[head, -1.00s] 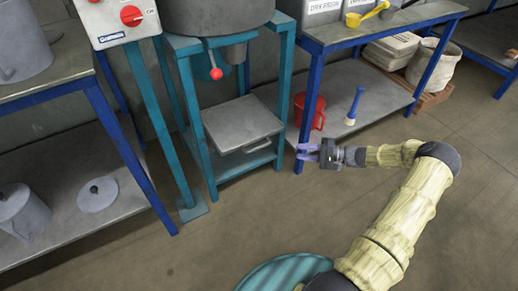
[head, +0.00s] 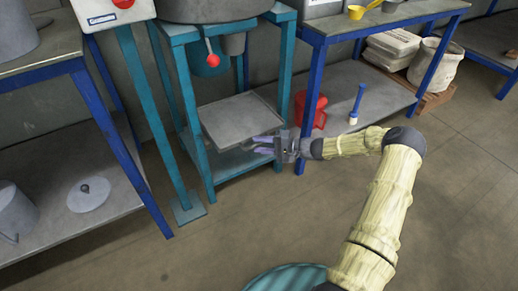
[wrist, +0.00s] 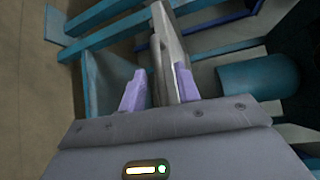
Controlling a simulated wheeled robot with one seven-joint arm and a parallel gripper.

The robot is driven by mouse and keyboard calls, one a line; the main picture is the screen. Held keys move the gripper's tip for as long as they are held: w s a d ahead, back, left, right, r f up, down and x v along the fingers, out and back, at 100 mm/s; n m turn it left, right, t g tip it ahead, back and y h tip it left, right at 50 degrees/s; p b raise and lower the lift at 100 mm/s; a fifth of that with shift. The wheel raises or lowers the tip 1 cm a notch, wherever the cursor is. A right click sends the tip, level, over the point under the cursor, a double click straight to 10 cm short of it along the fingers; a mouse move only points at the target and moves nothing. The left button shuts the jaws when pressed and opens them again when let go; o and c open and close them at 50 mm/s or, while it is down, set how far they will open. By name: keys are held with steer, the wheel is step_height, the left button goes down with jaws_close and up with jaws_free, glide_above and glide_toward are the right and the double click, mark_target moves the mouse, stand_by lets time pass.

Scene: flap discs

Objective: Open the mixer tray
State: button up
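The mixer tray (head: 238,121) is a flat grey metal tray in the teal mixer frame (head: 196,124), below the mixer. Its front edge faces my arm. My gripper (head: 266,145) is at the front right of the tray, with its purple fingers pointing left towards it. In the wrist view the fingers (wrist: 160,90) are apart, and the tray's grey edge (wrist: 173,42) and thin bar handle (wrist: 157,58) reach down between them. The gripper looks open around the handle, not closed on it. The handle is hidden behind my fingers in the head view.
A red jug (head: 318,110) and a blue-handled brush (head: 356,104) stand on the lower shelf of the blue bench at right. A blue-legged table (head: 125,150) is at left, with a lid (head: 89,194) on its shelf. The floor in front is clear.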

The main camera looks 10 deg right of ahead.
steer(key=shift+w+a, duration=0.25)
steer(key=shift+a, duration=0.25)
steer(key=shift+c, duration=0.2)
jaws_close()
steer(key=shift+s+d, duration=0.1)
